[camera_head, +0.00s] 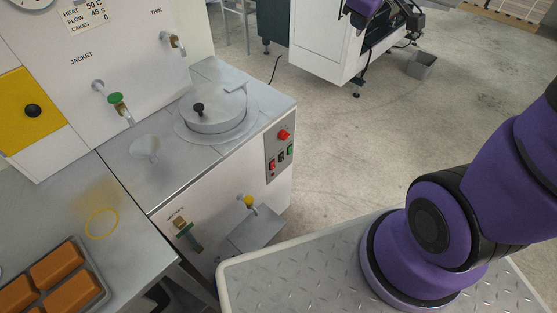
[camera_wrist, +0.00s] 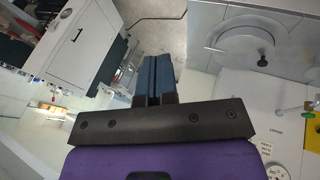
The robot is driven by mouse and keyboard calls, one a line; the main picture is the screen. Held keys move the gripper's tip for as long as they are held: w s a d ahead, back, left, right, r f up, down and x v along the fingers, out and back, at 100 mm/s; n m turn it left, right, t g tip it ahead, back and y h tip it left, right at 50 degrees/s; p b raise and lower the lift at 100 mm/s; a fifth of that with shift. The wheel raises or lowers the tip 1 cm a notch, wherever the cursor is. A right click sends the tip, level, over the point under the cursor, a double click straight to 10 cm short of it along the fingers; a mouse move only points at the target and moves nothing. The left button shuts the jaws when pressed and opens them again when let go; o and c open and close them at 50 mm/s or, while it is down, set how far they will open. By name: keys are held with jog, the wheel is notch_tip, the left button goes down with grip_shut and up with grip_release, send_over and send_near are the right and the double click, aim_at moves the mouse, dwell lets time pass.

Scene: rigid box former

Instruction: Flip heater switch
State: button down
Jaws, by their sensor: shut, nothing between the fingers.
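A grey control panel (camera_head: 279,151) sits on the front right of the white machine in the head view. It carries a red round button (camera_head: 284,134) above a row of small switches: a red one (camera_head: 271,166), a dark one (camera_head: 281,157) and a green one (camera_head: 290,150). Their labels are too small to read, so I cannot tell which is the heater switch. My gripper (camera_wrist: 157,72) shows in the wrist view with its blue fingers together and empty. It is away from the panel, which I do not make out in the wrist view.
The machine's top has a round lid with a black knob (camera_head: 198,109). Valves with green (camera_head: 115,98) and yellow (camera_head: 249,201) handles stick out. A tray of orange-brown blocks (camera_head: 57,267) lies at lower left. Open floor (camera_head: 340,150) lies right of the machine.

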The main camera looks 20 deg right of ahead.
aim_at(273, 165)
jog(key=w+f+n+y, duration=0.1)
jog(key=w+f+n, duration=0.45)
jog(key=f, duration=0.65)
jog(key=w+f+n+y, duration=0.2)
jog(key=w+f+n, duration=0.2)
jog(key=w+f, duration=0.55)
jog(key=s+a+f+n+g+y, duration=0.1)
jog(key=s+a+f+n+y, duration=0.1)
jog(key=f, duration=0.8)
jog(key=s+a+f+n+g+y, duration=0.1)
jog(key=s+f, duration=0.3)
jog(key=f, duration=0.6)
jog(key=s+a+f+n+y, duration=0.2)
jog(key=s+a+f+n, duration=0.1)
jog(key=f, duration=0.7)
jog(key=shift+a+g+y, duration=0.4)
jog(key=shift+a, duration=0.05)
jog(key=shift+s+n, duration=0.1)
jog(key=shift+n, duration=0.15)
jog(key=w+a+f, duration=0.5)
jog(key=a+f, duration=0.2)
jog(key=f, duration=0.1)
jog(key=shift+w+a+f, duration=0.15)
jog(key=shift+w+f, duration=0.1)
jog(key=shift+f, duration=0.05)
